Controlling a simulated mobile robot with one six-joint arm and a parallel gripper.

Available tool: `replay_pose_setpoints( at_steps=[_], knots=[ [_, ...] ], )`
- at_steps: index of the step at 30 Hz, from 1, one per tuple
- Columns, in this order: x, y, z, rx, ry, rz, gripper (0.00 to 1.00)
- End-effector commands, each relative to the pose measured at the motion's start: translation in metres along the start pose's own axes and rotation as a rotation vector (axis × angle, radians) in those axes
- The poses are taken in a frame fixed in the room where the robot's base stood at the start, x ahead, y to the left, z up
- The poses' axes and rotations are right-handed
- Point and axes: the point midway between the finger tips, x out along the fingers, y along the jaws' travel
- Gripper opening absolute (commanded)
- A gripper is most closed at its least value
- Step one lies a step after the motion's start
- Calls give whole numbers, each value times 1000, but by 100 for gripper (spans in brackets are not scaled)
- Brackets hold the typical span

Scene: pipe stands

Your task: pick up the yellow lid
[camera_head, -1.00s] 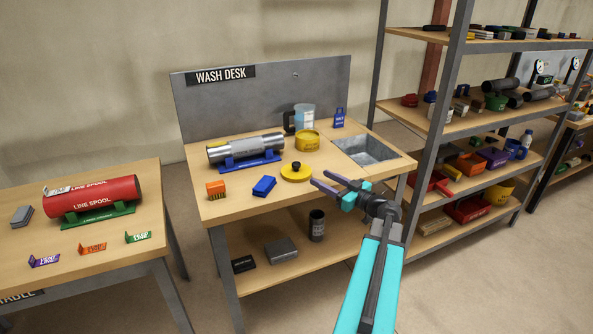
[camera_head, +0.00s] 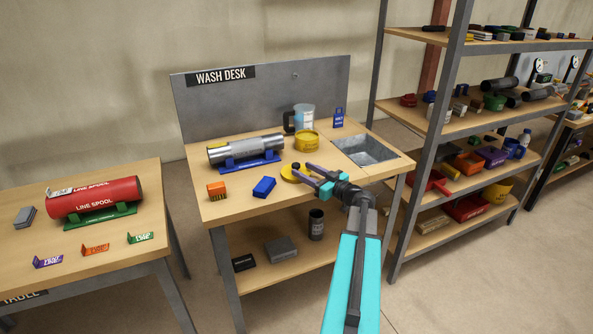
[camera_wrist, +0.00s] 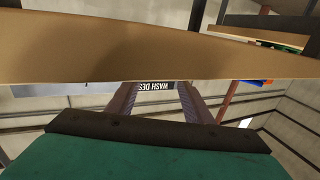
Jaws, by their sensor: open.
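The yellow lid (camera_head: 289,173) lies on the wash desk (camera_head: 220,211), near the front edge and left of the sink. It is a round disc; its knob and right side are partly hidden behind my gripper. My gripper (camera_head: 302,173) is open, with its two purple fingers at the lid's right side in the head view. I cannot tell whether they touch it. In the wrist view my gripper (camera_wrist: 160,86) shows its two fingers apart with nothing between them, and the lid is not visible there.
A yellow tub (camera_head: 307,141) stands behind the lid. A blue block (camera_head: 264,187) and an orange brush (camera_head: 216,190) lie to its left. A silver cylinder (camera_head: 245,149) rests on a blue cradle. The sink (camera_head: 366,151) is at right, beside a tall shelf (camera_head: 446,136).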

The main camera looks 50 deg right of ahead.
Motion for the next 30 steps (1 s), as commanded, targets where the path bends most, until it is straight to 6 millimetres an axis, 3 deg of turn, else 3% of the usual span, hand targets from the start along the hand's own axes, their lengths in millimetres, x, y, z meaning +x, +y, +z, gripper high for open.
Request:
replay_pose_setpoints(
  at_steps=[11, 24, 30],
  knots=[
    [2, 1, -1, 0, 0, 1, 46],
    [43, 2, -3, 0, 0, 0, 46],
    [51, 2, -1, 1, 0, 3, 46]
  ],
)
